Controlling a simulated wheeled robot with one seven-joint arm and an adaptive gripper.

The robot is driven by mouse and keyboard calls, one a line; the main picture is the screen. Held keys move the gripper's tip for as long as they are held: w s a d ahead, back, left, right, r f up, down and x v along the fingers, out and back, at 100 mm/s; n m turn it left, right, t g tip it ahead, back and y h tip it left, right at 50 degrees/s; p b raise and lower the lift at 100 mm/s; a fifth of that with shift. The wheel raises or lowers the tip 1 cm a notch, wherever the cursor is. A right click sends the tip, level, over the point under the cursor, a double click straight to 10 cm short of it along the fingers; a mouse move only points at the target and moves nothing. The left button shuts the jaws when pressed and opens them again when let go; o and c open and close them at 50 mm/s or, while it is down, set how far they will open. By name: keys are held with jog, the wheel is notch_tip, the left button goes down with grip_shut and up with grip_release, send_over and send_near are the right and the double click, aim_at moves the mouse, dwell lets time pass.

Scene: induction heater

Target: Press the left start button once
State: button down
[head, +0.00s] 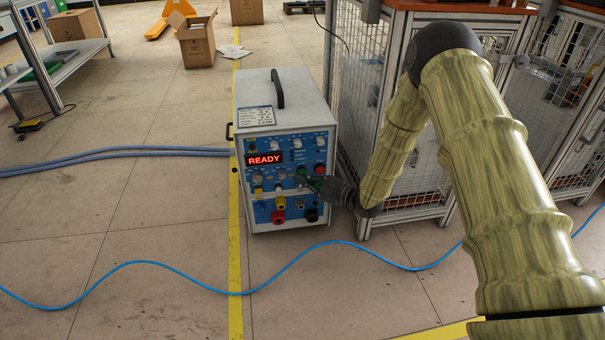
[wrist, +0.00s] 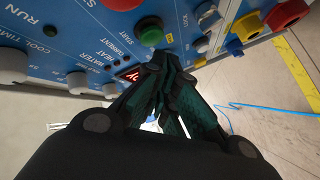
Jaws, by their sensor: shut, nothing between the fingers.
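The induction heater (head: 283,113) is a grey box with a blue front panel and a red display (head: 264,160) reading READY. In the wrist view, a green button (wrist: 151,33) sits beside the word START on the panel. My gripper (head: 302,178) reaches the panel from the right, below the display's level. In the wrist view, my gripper (wrist: 158,62) is shut and empty, its fingertips just below the green button. I cannot tell whether they touch it. The fingers cover part of the display and panel.
A wire-mesh cage (head: 352,110) stands close on the heater's right. A blue cable (head: 150,262) crosses the floor in front, and blue-grey hoses (head: 110,154) run off left. Floor at front left is otherwise clear.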

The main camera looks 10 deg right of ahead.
jog(key=shift+w, duration=0.15)
dwell(0.7)
jog(key=shift+w, duration=0.3)
jog(key=shift+w, duration=0.4)
dwell(0.9)
jog(key=shift+s+p, duration=0.1)
jog(key=shift+p, duration=0.2)
jog(key=shift+s+p, duration=0.4)
jog(key=shift+s, duration=0.35)
jog(key=s+p, duration=0.2)
jog(key=s, duration=0.3)
dwell(0.4)
dwell(0.6)
